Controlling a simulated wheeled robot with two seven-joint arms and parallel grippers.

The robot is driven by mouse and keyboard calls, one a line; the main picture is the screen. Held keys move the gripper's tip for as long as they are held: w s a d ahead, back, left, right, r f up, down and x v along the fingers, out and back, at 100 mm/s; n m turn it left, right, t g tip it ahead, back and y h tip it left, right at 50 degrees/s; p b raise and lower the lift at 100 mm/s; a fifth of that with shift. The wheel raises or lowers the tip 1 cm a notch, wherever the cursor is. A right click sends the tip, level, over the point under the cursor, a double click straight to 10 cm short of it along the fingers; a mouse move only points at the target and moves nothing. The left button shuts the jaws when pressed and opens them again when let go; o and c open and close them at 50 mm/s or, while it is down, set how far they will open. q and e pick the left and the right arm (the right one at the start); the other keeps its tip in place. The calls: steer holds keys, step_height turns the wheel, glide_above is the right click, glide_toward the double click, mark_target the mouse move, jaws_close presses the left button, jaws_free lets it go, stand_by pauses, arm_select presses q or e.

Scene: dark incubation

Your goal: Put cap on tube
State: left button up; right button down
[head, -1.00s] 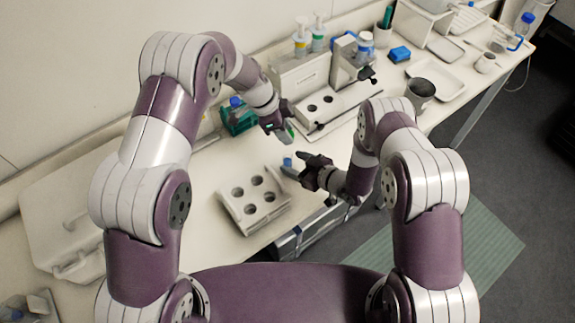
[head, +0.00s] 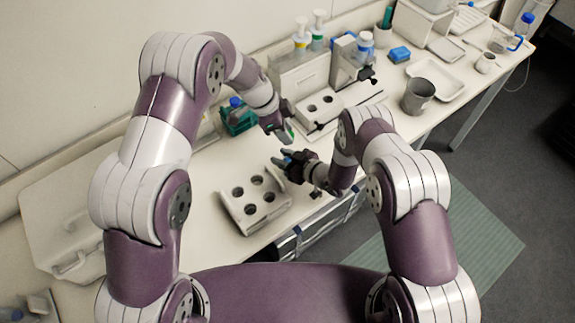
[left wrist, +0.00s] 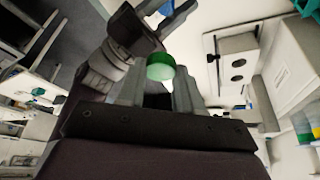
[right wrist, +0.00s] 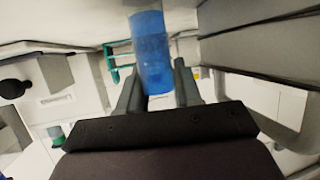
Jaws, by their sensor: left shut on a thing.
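A small green cap (left wrist: 160,67) sits between the fingers of my left gripper (left wrist: 155,95), which is shut on it. In the head view the left gripper (head: 280,130) is above the table, with the green cap (head: 290,129) at its tips. A blue translucent tube (right wrist: 151,52) stands between the fingers of my right gripper (right wrist: 157,88), which is shut on it. In the head view the right gripper (head: 288,164) is just below and close to the left one, and the two are apart. The tube's open end is not clear.
A white rack with several holes (head: 240,216) stands on the table left of the right gripper. A white block with holes (head: 318,108) is behind the grippers. A teal rack (head: 237,118) is at the left, and a grey beaker (head: 418,96) at the right.

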arm_select(q)
glide_above(285, 153)
steer(key=shift+f, duration=2.5)
